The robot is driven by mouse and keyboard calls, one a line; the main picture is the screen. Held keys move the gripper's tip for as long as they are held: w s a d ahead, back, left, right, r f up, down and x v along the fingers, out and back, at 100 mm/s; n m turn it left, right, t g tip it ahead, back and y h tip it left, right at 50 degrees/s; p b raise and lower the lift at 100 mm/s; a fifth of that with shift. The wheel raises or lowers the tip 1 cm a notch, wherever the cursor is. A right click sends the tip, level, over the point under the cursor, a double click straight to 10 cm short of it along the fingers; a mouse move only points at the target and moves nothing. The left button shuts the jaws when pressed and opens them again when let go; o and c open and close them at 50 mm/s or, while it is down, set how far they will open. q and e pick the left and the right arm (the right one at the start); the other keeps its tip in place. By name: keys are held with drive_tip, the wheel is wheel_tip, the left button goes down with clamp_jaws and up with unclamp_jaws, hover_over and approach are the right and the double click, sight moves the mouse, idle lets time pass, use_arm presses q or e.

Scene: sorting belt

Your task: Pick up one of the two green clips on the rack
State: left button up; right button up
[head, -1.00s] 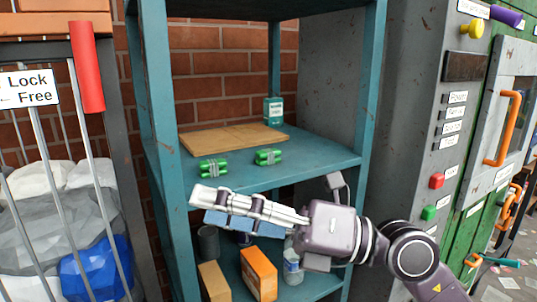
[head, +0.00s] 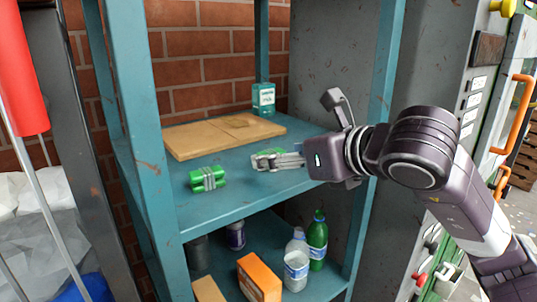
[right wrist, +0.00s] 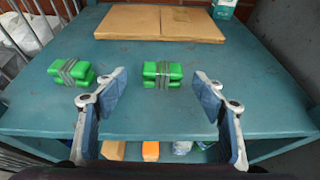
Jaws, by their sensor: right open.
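Two green clips with grey bands lie on the upper shelf of the teal rack (head: 235,205). The left clip (head: 208,178) is in plain view in the head view, and at left in the right wrist view (right wrist: 72,72). The right clip (right wrist: 162,74) is centred between my open fingers in the right wrist view; in the head view my gripper hides most of it. My right gripper (head: 277,161) is open and empty, just in front of the right clip; contact does not show. My left gripper is not in view.
The lower shelf holds an orange box (head: 259,277), a green bottle (head: 317,240) and jars. Rack posts (head: 150,130) stand at the sides.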

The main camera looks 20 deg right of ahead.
drive_tip(key=p+x, duration=0.2)
drive_tip(key=x, duration=0.2)
drive_tip(key=shift+w+d+r, duration=0.1)
drive_tip(key=shift+d+r, duration=0.05)
drive_tip(key=shift+w+f, duration=0.35)
drive_tip(key=shift+w, duration=0.3)
drive_tip(key=c, duration=0.3)
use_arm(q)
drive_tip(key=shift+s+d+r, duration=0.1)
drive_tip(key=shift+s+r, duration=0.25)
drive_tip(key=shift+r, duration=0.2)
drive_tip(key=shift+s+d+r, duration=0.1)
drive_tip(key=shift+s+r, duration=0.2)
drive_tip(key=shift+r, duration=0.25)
use_arm(e)
drive_tip(key=c, duration=0.8)
